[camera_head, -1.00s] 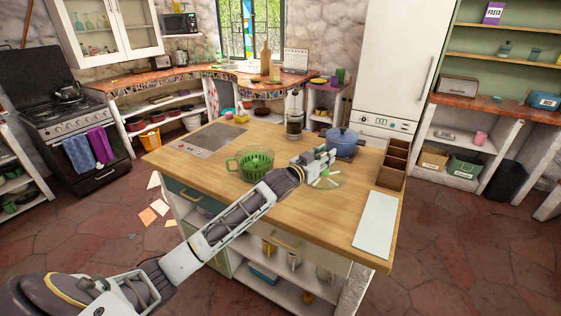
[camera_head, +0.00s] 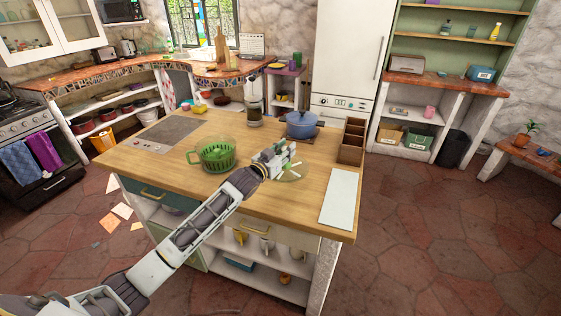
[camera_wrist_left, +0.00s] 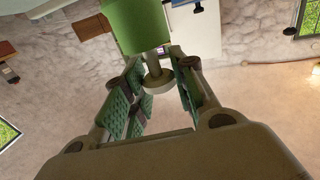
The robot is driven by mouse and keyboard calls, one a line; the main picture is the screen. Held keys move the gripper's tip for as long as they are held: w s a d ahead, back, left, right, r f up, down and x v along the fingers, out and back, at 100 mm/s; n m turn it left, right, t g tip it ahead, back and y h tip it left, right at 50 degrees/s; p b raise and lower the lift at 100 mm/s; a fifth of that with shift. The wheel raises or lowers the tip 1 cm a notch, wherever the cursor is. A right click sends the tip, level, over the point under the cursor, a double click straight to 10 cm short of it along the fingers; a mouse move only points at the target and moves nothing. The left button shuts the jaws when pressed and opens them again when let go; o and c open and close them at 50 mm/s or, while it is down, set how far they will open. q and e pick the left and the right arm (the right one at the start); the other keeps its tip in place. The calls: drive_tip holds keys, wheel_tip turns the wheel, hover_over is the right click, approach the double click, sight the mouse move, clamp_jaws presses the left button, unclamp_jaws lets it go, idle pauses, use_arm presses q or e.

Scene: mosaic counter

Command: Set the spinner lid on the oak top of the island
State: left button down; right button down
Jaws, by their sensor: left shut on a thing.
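The spinner lid (camera_head: 294,174), a clear disc with pale green parts, is at my left gripper (camera_head: 284,160) in the head view, low over the oak top (camera_head: 262,210) of the island. I cannot tell whether its rim touches the wood. My left gripper is shut on it. In the left wrist view, a green cylinder (camera_wrist_left: 136,24) with a pale stem stands between the gripper's textured fingers (camera_wrist_left: 158,95); the clear disc is hard to make out there. The green spinner bowl (camera_head: 216,157) with a side handle stands left of the gripper. My right gripper is not in view.
A blue pot (camera_head: 301,125) stands behind the lid, and a glass jar (camera_head: 254,111) stands farther left. A wooden divider box (camera_head: 352,142) and a pale board (camera_head: 340,198) are at the right. A flat hob (camera_head: 170,134) is at the left. The front middle of the oak is clear.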

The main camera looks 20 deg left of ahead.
use_arm(q)
wheel_tip(320, 180, down, 2)
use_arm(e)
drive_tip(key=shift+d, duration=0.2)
use_arm(q)
drive_tip(key=shift+f, duration=0.1)
drive_tip(key=shift+f, duration=1.8)
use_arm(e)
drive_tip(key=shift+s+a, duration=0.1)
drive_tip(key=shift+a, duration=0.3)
use_arm(q)
drive_tip(key=shift+f, duration=0.1)
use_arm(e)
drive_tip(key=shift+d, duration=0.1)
use_arm(q)
drive_tip(key=c, duration=1.2)
unclamp_jaws()
drive_tip(key=shift+o, duration=0.2)
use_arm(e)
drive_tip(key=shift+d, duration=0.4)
